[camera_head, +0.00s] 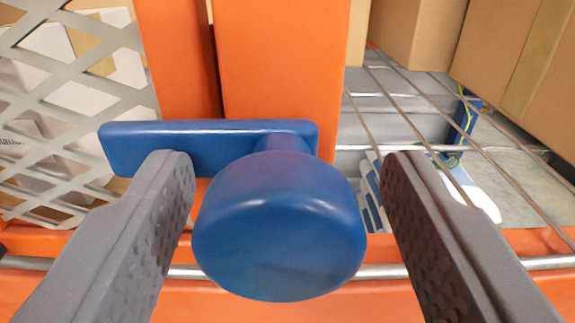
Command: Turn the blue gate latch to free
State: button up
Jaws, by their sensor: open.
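The blue gate latch (278,228) fills the middle of the view. It has a large round knob facing me and a flat blue bar (185,143) that reaches left from behind the knob and lies about level. The bar crosses in front of an orange post and its left end overlaps the edge of a grey mesh gate (75,75). My gripper (285,170) is open, with one grey ridged finger on each side of the knob. The left finger is close to the knob and overlaps the bar in the picture. The right finger stands apart from the knob. Whether the left finger touches is unclear.
Orange posts (285,60) stand right behind the latch. An orange beam and a silver rod (375,272) run across below it. Cardboard boxes (418,30) and a wire shelf are at the right. White and brown boxes show behind the mesh.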

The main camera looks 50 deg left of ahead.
jog(key=c, duration=1)
jog(key=shift+o, duration=0.3)
jog(key=shift+a+f+m+b, duration=0.1)
jog(key=shift+m+b, duration=0.9)
jog(key=shift+m, duration=1.3)
